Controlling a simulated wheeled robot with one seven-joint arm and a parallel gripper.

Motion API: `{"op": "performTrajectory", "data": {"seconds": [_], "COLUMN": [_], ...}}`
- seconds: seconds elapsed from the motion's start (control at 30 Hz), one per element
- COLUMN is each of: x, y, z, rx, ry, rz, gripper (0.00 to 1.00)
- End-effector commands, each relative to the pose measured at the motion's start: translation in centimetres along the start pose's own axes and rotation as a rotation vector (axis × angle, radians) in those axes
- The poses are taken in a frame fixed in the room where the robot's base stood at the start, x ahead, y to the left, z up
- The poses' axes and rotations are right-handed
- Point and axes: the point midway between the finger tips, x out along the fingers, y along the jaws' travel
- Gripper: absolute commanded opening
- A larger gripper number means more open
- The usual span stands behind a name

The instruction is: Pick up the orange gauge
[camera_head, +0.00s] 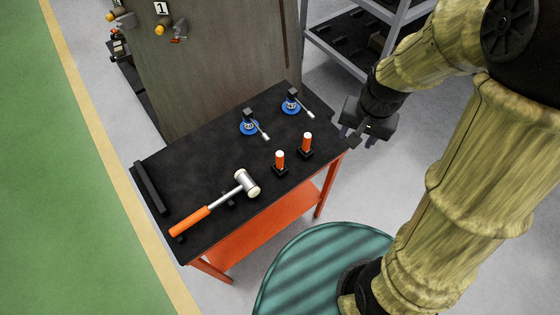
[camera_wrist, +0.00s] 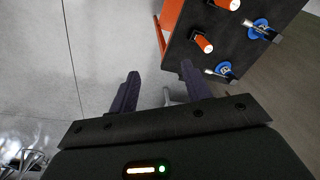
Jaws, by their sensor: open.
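Two orange gauges with white tops stand upright in black holders near the right front edge of the black-topped table: a front one (camera_head: 280,161) and a back one (camera_head: 307,143). I cannot tell which one the task means. Two orange gauges also show in the wrist view, one whole (camera_wrist: 203,43) and one at the top edge (camera_wrist: 228,4). My gripper (camera_head: 361,140) is open and empty, just off the table's right corner, apart from both gauges. In the wrist view its two fingers (camera_wrist: 160,72) have mainly grey floor between them.
A mallet (camera_head: 220,203) with an orange handle lies at the table's front left. Two blue-based fittings with levers (camera_head: 249,128) (camera_head: 291,106) stand behind the gauges. A grey panel (camera_head: 210,60) rises behind the table (camera_head: 190,155). A grey shelf rack (camera_head: 345,50) stands behind my gripper.

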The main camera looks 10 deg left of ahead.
Motion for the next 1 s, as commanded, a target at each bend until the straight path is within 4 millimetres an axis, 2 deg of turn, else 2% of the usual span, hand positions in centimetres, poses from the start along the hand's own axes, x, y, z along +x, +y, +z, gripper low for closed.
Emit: {"op": "performTrajectory", "data": {"seconds": [0.03,0.27,0.4,0.53,0.6,0.7,1.0], "x": [0.8,3.7,5.6,6.8,7.2,7.4,7.5], "y": [-1.7,-8.6,-13.0,-16.4,-17.6,-18.2,-18.1], "z": [-0.2,-0.6,0.1,0.9,1.4,1.5,1.5], "rx": [0.017,0.139,0.201,0.246,0.262,0.274,0.275], "ry": [-0.020,-0.081,-0.101,-0.105,-0.106,-0.105,-0.106], "rz": [0.002,0.029,0.056,0.078,0.085,0.089,0.088], "gripper": [0.48,0.48,0.48,0.48,0.48,0.48,0.48]}}
